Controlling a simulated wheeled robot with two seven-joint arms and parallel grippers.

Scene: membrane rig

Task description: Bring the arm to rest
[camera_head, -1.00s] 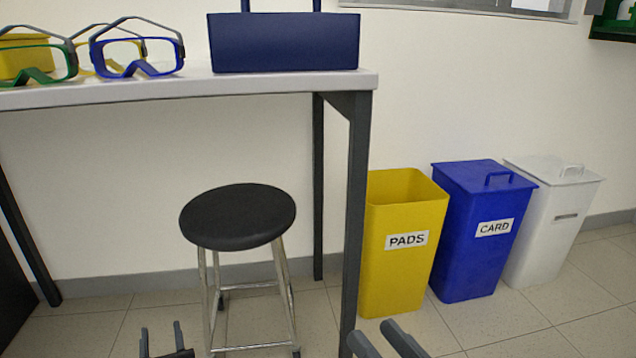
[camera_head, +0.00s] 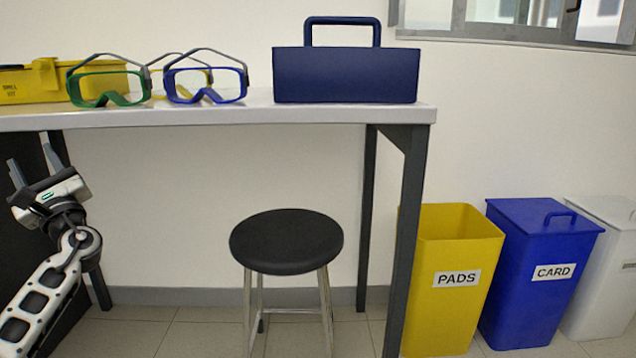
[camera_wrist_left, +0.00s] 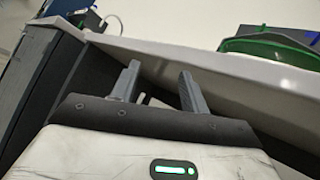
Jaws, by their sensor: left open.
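My left gripper (camera_head: 32,164) is at the left of the head view, below and in front of the table's edge, with its fingers pointing up. Its two fingers stand apart and nothing is between them. The left wrist view shows the same open fingers (camera_wrist_left: 158,88) with the table's edge beyond them. My left arm (camera_head: 48,290) reaches up from the lower left corner. My right gripper is not in the head view.
A white table (camera_head: 250,116) carries green goggles (camera_head: 108,88), blue goggles (camera_head: 206,86), a yellow case (camera_head: 35,85) and a navy toolbox (camera_head: 345,75). Below are a black stool (camera_head: 286,242), a yellow PADS bin (camera_head: 445,300), a blue CARD bin (camera_head: 540,240) and a white bin (camera_head: 610,290).

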